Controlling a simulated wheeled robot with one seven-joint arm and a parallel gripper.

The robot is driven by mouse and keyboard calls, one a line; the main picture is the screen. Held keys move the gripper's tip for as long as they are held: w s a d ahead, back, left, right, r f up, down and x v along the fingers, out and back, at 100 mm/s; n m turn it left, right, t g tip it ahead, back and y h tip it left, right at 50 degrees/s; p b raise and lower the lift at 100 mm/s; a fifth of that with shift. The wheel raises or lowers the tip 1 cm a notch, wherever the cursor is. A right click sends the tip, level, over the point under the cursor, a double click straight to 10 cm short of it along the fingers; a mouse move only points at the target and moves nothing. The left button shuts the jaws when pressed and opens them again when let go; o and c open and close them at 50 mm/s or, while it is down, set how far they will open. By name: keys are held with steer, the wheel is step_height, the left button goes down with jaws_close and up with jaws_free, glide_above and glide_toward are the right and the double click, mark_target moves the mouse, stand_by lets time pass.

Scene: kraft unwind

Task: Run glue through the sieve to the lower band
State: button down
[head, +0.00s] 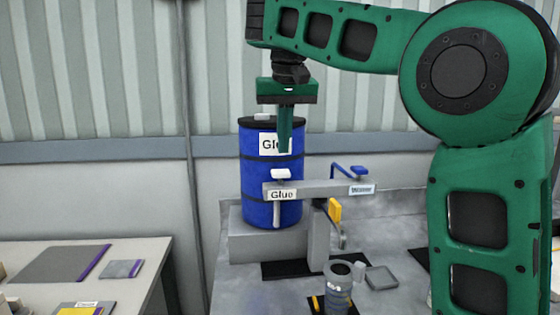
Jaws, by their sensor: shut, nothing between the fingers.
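A blue drum (256,170) labelled "Glue" stands on a grey block at the middle of the head view. In front of it a grey horizontal bar (312,188) carries a "Glue" label at its left end and another label, too small to read surely, at its right. A white handle (281,174) sits on the bar's left end and a blue handle (358,170) near its right end. A grey cylindrical vessel (338,290) stands below. My green gripper (285,150) points down, shut and empty, just above the white handle, hiding part of the drum's label. I cannot tell which part is the sieve.
A yellow piece (334,210) sits beside the grey post under the bar. A small grey plate (381,277) lies right of the vessel. A table (130,254) with flat panels stands at the left. My arm hides the right side.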

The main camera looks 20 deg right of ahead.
mark_target(281, 171)
steer(key=shift+f, duration=0.25)
steer(key=shift+a+f, duration=0.15)
steer(key=shift+f, duration=1.75)
